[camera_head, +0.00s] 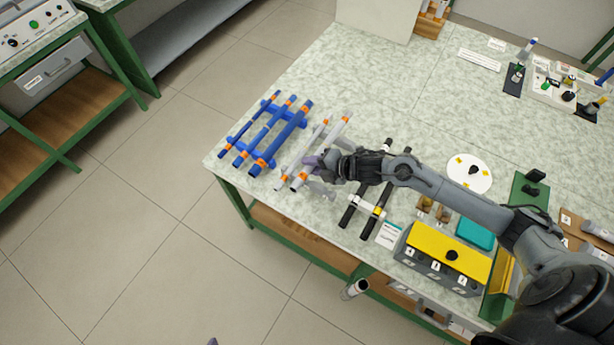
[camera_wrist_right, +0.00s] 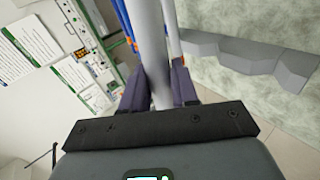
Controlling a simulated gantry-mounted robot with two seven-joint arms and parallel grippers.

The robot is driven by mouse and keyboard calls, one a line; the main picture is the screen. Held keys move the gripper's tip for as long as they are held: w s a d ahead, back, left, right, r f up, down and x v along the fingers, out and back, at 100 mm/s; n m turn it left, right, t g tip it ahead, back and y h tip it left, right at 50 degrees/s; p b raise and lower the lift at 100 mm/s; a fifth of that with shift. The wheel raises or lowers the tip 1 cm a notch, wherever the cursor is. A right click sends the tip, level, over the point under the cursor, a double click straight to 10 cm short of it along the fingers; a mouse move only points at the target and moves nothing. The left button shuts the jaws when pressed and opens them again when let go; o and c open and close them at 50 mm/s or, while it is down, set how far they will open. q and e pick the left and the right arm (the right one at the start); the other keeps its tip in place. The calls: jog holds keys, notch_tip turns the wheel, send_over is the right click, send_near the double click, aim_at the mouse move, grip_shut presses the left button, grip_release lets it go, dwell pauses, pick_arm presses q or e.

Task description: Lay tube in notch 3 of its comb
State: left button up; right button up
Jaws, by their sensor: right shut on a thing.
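My right gripper (camera_head: 322,161) is shut on a grey tube (camera_head: 340,128) with orange bands, among the grey pieces near the table's front-left edge. In the right wrist view the held tube (camera_wrist_right: 160,60) runs between the dark fingers (camera_wrist_right: 158,88). A second, thinner grey tube (camera_head: 316,132) lies close beside it on the left. The grey comb (camera_wrist_right: 240,55) shows its notched edge beside the gripper in the wrist view; in the head view the hand and arm hide much of it. I cannot tell whether the held tube touches a notch. My left gripper is not clearly in view.
A blue comb (camera_head: 264,131) with several blue, orange-banded rods stands to the left. A black and white rod set (camera_head: 364,205) lies right of the hand. A yellow-topped box (camera_head: 448,256) and a white disc (camera_head: 469,174) are farther right. The table's back middle is clear.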

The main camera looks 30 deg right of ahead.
jog(key=shift+w+f+b, duration=0.25)
jog(key=shift+f+b, duration=0.05)
jog(key=shift+b, duration=0.05)
jog(key=shift+d+r+n+h, duration=0.1)
jog(key=shift+d+n+h, duration=0.05)
jog(key=shift+n+h, duration=0.2)
jog(key=shift+s, duration=0.1)
jog(key=shift+f+b, duration=1.9)
jog(key=shift+f, duration=0.85)
jog(key=shift+s+d+f, duration=0.1)
jog(key=shift+d+f, duration=0.05)
jog(key=shift+f, duration=0.1)
